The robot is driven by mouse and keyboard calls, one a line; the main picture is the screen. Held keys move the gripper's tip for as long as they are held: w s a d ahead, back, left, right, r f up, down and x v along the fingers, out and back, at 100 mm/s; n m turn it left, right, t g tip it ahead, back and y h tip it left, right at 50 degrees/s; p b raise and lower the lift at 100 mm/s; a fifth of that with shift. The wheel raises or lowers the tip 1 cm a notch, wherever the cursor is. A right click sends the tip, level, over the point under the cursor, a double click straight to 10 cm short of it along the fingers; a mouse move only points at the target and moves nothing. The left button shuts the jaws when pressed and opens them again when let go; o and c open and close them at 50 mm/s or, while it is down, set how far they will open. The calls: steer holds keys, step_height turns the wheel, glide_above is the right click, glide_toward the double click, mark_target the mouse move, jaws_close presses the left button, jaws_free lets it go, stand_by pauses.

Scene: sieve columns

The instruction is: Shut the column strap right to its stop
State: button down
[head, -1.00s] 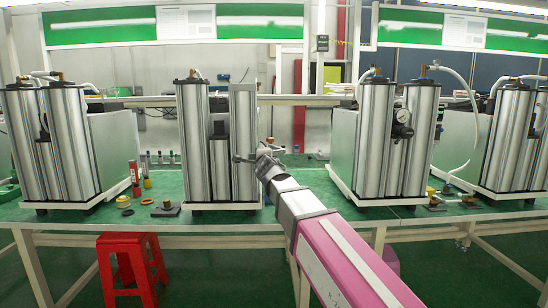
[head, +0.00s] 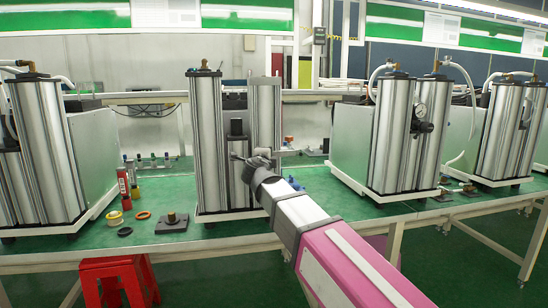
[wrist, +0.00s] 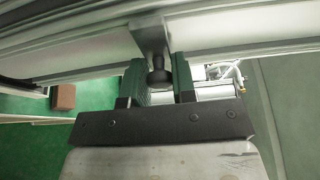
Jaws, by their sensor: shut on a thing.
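The middle sieve column unit has a silver left column (head: 208,140) and a silver right column (head: 264,115), both upright, with a dark fitting (head: 237,128) between them. My gripper (head: 243,161) is in front of the right column at mid height. In the wrist view my gripper's two dark fingers (wrist: 159,82) are shut on a small dark knob (wrist: 158,76). The knob sits on a short grey stem (wrist: 152,38) that joins a long silver bar crossing the view. I cannot tell how much of this is the strap or whether it is against its stop.
The green bench (head: 150,222) carries column units at left (head: 40,150) and right (head: 395,135). Small rings and a dark block with a brass knob (head: 172,220) lie left of the middle unit. A red stool (head: 118,280) stands below the bench front.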

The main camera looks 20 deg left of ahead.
steer(key=shift+w+a, duration=0.1)
steer(key=shift+a, duration=0.1)
stand_by(0.3)
steer(key=c, duration=0.9)
jaws_free()
steer(key=shift+c, duration=0.2)
steer(key=s+d, duration=0.1)
steer(key=s, duration=0.9)
steer(key=shift+s+d, duration=0.25)
steer(key=shift+s, duration=0.1)
steer(key=shift+f, duration=0.1)
